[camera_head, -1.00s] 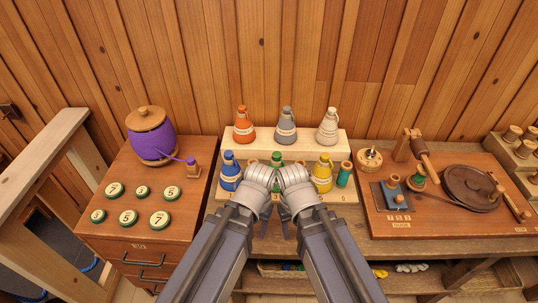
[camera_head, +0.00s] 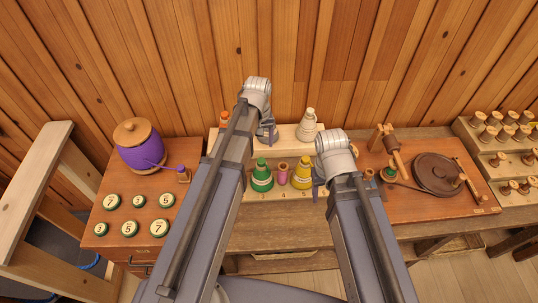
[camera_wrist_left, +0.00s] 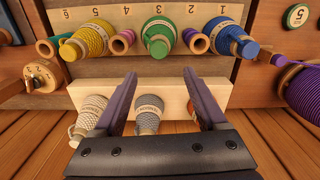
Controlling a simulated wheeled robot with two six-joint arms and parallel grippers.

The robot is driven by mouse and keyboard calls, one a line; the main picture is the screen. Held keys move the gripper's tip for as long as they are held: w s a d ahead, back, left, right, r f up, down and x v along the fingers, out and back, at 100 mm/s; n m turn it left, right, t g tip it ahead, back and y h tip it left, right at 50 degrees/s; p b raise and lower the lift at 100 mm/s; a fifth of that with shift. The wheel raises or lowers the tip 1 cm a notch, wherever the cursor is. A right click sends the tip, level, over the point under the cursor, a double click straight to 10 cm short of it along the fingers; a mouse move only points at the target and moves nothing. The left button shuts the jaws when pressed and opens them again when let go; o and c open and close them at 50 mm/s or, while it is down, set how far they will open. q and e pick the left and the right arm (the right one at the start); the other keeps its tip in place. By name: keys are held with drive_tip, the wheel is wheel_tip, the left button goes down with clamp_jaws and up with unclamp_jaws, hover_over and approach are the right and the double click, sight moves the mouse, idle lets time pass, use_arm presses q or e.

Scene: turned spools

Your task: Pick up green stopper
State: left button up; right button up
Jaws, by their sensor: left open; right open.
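The green stopper (camera_head: 262,162) tops a green cone-shaped bottle with a pale cord band, standing in the front row of the stepped rack. It also shows in the left wrist view (camera_wrist_left: 158,47), near the top, beyond my fingertips. My left gripper (camera_head: 267,134) is open above the rack's back row, further back than the green bottle. In the left wrist view its two fingers (camera_wrist_left: 160,75) stand apart, with the grey bottle (camera_wrist_left: 149,115) seen between them. My right gripper (camera_head: 318,188) is open, right of the yellow bottle, and touches nothing that I can tell.
A pink spool (camera_head: 282,175) and a yellow bottle (camera_head: 302,174) stand right of the green one. A white bottle (camera_head: 308,126) and a partly hidden orange one (camera_head: 225,119) are in the back row. A blue bottle (camera_wrist_left: 236,38) shows in the wrist view. The wooden wall rises behind.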

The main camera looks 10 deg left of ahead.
sight(261, 160)
use_arm(q)
drive_tip(key=shift+s+f+b, duration=0.1)
drive_tip(key=shift+f+b, duration=1.35)
drive_tip(key=f+b, duration=0.2)
drive_tip(key=s+f+b, duration=0.1)
drive_tip(key=f+b, duration=0.1)
drive_tip(key=shift+d+f, duration=0.1)
drive_tip(key=shift+d, duration=0.2)
drive_tip(key=shift+f+b, duration=0.5)
drive_tip(key=shift+b, duration=0.05)
drive_tip(key=shift+r, duration=0.1)
clamp_jaws()
